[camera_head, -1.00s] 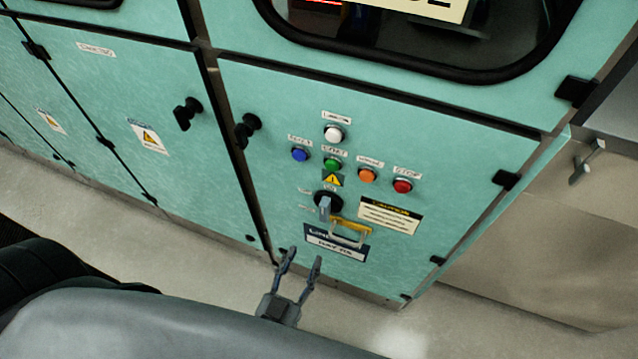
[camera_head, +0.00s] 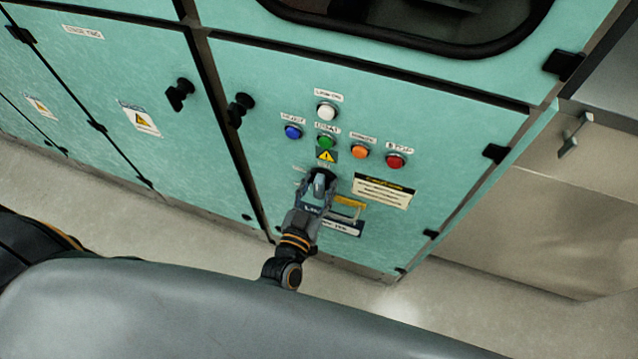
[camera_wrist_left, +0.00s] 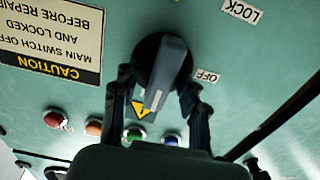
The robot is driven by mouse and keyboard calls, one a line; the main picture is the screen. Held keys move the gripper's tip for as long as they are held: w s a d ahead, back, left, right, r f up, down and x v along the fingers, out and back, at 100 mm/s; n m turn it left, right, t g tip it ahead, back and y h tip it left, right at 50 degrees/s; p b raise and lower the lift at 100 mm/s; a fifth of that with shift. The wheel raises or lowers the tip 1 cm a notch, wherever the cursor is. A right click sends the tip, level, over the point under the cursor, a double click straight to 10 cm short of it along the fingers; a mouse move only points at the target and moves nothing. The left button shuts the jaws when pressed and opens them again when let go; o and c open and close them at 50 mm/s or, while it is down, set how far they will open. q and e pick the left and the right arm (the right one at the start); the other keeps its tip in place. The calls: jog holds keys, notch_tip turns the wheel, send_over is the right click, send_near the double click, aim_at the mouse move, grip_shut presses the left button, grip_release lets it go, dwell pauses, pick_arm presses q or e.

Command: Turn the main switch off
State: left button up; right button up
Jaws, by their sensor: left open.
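The main switch (camera_head: 323,173) is a black round base with a grey-blue handle on the teal cabinet door, below a yellow warning triangle. In the left wrist view, which is upside down, its handle (camera_wrist_left: 168,70) shows large, with an "OFF" label (camera_wrist_left: 208,76) and a "LOCK" label (camera_wrist_left: 241,11) nearby. My left gripper (camera_head: 318,190) is at the switch; it also shows in the left wrist view (camera_wrist_left: 157,88), open, with one finger on each side of the handle. I cannot tell whether the fingers touch it. My right gripper is not in view.
A yellow hasp (camera_head: 348,206) sits just right of the gripper. Above are white (camera_head: 326,112), blue (camera_head: 293,132), green (camera_head: 325,142), orange (camera_head: 360,151) and red (camera_head: 395,160) buttons. A caution plate (camera_head: 383,191) is to the right. Black door knobs (camera_head: 239,109) stick out upper left.

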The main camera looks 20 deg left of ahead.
pick_arm(q)
grip_shut()
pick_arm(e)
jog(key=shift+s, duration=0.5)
pick_arm(q)
jog(key=shift+n, duration=0.4)
jog(key=n, duration=0.3)
jog(key=shift+a, duration=0.1)
jog(key=n, duration=0.4)
jog(key=shift+a+f, duration=0.15)
jog(key=n, duration=0.5)
jog(key=shift+a+f, duration=0.1)
jog(key=shift+f, duration=0.05)
jog(key=n+b, duration=0.2)
jog(key=n, duration=0.3)
jog(key=shift+f, duration=0.15)
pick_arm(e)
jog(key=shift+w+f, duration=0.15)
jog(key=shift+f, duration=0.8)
